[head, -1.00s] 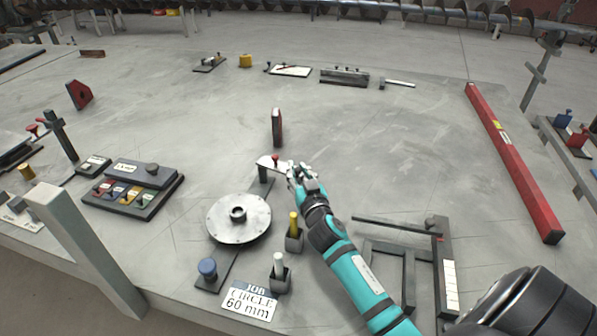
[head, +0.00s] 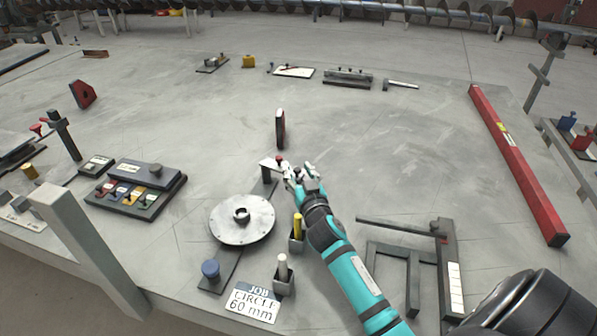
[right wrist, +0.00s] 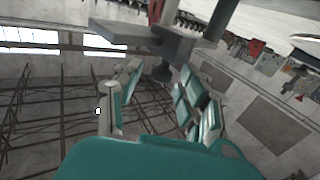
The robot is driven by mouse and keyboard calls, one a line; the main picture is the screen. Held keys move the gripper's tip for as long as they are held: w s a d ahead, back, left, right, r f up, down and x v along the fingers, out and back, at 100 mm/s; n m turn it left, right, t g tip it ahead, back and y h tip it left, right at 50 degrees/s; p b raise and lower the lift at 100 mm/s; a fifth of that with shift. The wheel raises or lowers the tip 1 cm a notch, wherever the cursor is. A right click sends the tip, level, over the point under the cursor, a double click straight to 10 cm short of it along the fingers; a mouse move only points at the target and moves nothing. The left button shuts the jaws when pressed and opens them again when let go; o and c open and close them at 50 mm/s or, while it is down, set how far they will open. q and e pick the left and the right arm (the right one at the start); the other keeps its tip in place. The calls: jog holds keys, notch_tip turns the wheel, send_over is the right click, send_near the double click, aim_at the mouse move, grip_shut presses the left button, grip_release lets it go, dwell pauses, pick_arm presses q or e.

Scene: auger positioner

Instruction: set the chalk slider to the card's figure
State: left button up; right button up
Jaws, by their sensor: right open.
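The job card (head: 253,303) at the front edge reads "CIRCLE 60 mm". Behind it is a round grey disc (head: 241,232) with a raised hub, and a dark arm reaches out from under it. At the arm's far end a pale bar (head: 268,164) carries a small red-topped knob (head: 280,159), which I take for the chalk slider. My right gripper (head: 292,168) is open at this knob. In the right wrist view the open fingers (right wrist: 162,97) stand on either side of a dark knob-like part; contact cannot be told. Any scale is unreadable. My left gripper is not in view.
White chalk (head: 282,266) and yellow chalk (head: 297,227) stand in holders beside the disc. A metal frame (head: 410,255) lies right of my forearm.

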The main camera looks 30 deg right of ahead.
jog(key=v, duration=0.7)
jog(key=shift+s, duration=0.25)
